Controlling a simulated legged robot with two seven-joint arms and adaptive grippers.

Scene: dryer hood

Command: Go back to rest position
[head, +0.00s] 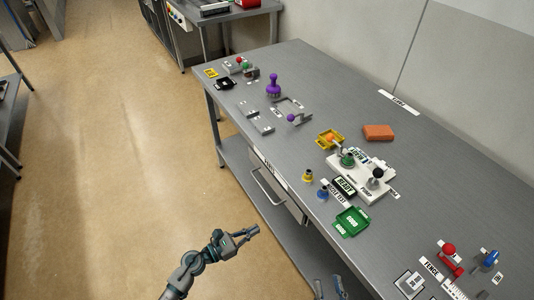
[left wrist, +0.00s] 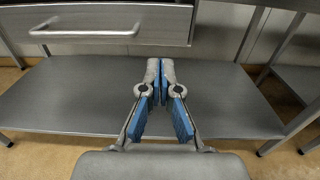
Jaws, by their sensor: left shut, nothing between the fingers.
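My left gripper (head: 254,231) is in front of the long metal table (head: 240,110), beside its drawer side and apart from it. In the left wrist view my left gripper (left wrist: 159,68) has its blue-padded fingers together at the tips with nothing between them. It points at the table's lower shelf (left wrist: 80,95), below the drawer (left wrist: 170,22). Part of my right gripper (head: 328,290) shows at the bottom edge of the head view; its fingers are cut off there.
The table carries a purple-knobbed piece (head: 273,88), an orange block (head: 378,132), a white fixture (head: 362,176), a green tray (head: 351,221) and a red-knobbed piece (head: 449,258). The drawer handle (head: 268,191) sticks out from the table's front. The floor (head: 110,150) at left is open.

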